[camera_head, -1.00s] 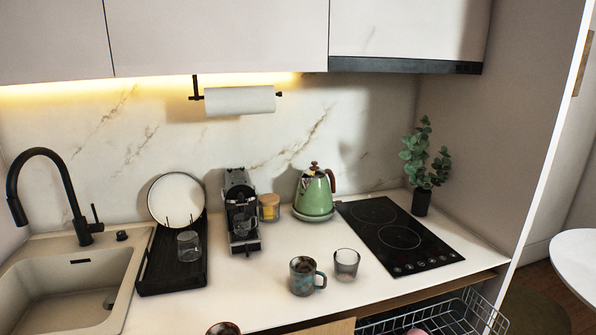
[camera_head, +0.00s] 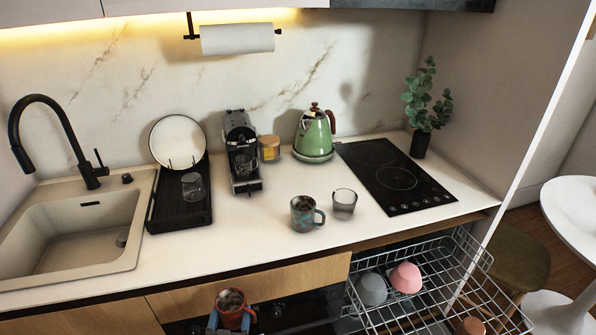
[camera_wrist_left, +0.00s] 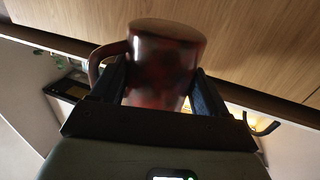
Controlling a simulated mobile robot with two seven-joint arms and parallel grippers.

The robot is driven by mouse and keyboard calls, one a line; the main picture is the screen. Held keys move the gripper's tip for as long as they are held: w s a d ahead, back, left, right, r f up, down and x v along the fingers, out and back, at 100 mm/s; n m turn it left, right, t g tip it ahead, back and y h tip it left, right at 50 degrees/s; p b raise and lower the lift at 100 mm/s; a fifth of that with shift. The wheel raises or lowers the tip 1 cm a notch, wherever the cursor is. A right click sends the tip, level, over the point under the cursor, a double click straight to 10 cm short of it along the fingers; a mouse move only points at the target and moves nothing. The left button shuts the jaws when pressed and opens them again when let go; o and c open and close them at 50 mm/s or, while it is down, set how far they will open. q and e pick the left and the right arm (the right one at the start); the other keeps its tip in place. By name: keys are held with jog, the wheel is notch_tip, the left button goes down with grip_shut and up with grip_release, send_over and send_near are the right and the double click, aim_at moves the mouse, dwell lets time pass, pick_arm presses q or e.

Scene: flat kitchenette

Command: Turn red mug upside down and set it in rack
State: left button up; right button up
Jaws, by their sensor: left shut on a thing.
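The red mug (camera_head: 232,302) is low in the head view, in front of the wooden drawer fronts, with its opening facing up. My left gripper (camera_head: 230,323) is shut on it, its blue fingers on either side of the body. In the left wrist view the mug (camera_wrist_left: 165,62) sits between the dark fingers (camera_wrist_left: 158,95), its handle to the left. The wire rack (camera_head: 376,316) is pulled out below the counter at the right. A grey bowl or cup (camera_head: 371,289) and a pink one (camera_head: 406,278) rest in it, apparently upside down. My right gripper is out of view.
On the counter stand a blue-brown mug (camera_head: 303,214) and a glass (camera_head: 344,204) near the front edge. A black drying tray (camera_head: 164,214) holds a plate and a glass. An orange-brown item (camera_head: 472,326) is at the rack's front. The rack's middle looks free.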

aim_at(227, 314)
pick_arm(q)
jog(key=r+p, duration=0.1)
jog(key=r, duration=0.1)
jog(key=w+r+p, duration=0.1)
jog(key=shift+w+r, duration=0.15)
jog(key=shift+r, duration=0.2)
jog(key=m+b, duration=0.6)
jog(key=m, duration=0.1)
jog(key=shift+f, duration=0.15)
jog(key=shift+m+b, duration=0.5)
jog(key=shift+m, duration=0.5)
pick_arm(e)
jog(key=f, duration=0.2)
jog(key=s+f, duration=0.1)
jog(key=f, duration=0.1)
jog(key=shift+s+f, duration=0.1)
pick_arm(q)
jog(key=m+b, duration=0.2)
jog(key=m, duration=0.1)
jog(key=m+b, duration=0.1)
jog(key=m, duration=0.3)
jog(key=shift+m, duration=1.1)
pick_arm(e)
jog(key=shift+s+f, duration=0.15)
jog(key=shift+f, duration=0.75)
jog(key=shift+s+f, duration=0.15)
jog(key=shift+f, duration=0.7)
